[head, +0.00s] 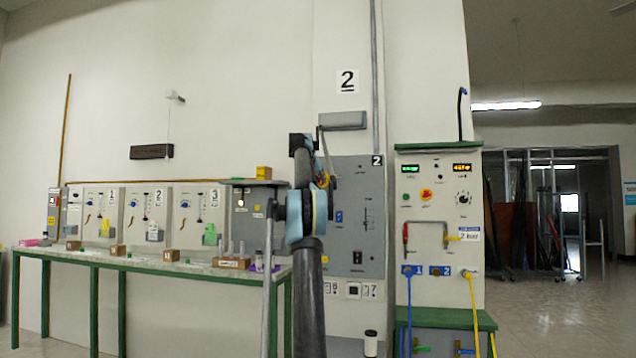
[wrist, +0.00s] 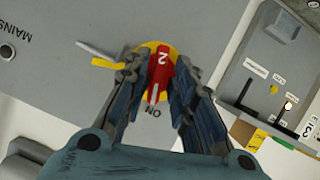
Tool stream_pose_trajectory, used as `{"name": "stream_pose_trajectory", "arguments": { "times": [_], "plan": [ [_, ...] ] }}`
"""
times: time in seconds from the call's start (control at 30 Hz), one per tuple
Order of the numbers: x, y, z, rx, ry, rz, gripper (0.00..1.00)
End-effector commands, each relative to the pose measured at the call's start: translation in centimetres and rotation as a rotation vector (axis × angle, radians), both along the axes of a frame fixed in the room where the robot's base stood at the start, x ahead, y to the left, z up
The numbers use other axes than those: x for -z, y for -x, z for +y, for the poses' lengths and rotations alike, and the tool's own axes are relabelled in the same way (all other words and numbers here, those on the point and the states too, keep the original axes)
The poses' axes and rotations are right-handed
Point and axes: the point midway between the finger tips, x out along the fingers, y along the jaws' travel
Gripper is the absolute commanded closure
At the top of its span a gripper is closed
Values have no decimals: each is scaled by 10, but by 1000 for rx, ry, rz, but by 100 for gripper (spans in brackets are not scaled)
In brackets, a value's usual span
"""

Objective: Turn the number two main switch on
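The number two main switch is a red handle (wrist: 161,68) marked 2 on a round yellow plate, on a grey face with MAINS at left and ON below it. The white line on the handle's lower end points toward ON. My gripper (wrist: 157,72) has one finger on each side of the handle. A sliver of yellow shows between the left finger and the handle; firm contact is not clear.
In the wrist view a silver rod (wrist: 100,50) and a yellow tab (wrist: 108,64) lie beside the left finger. The bench (head: 150,264) holds wooden blocks and bottles. A control cabinet (head: 437,215) stands at right.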

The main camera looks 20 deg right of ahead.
Motion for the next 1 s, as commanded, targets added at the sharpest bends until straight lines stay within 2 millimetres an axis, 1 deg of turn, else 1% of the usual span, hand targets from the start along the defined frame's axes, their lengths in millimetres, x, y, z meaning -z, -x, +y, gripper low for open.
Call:
{"name": "stream_pose_trajectory", "arguments": {
  "times": [0.33,0.47,0.67,1.0],
  "plan": [
    [-2,1,0,-2,4,-2,69],
    [-4,4,3,-3,3,-2,69],
    [-12,21,17,-3,5,-1,69],
    [-32,60,50,-3,3,-1,69]
  ]
}}
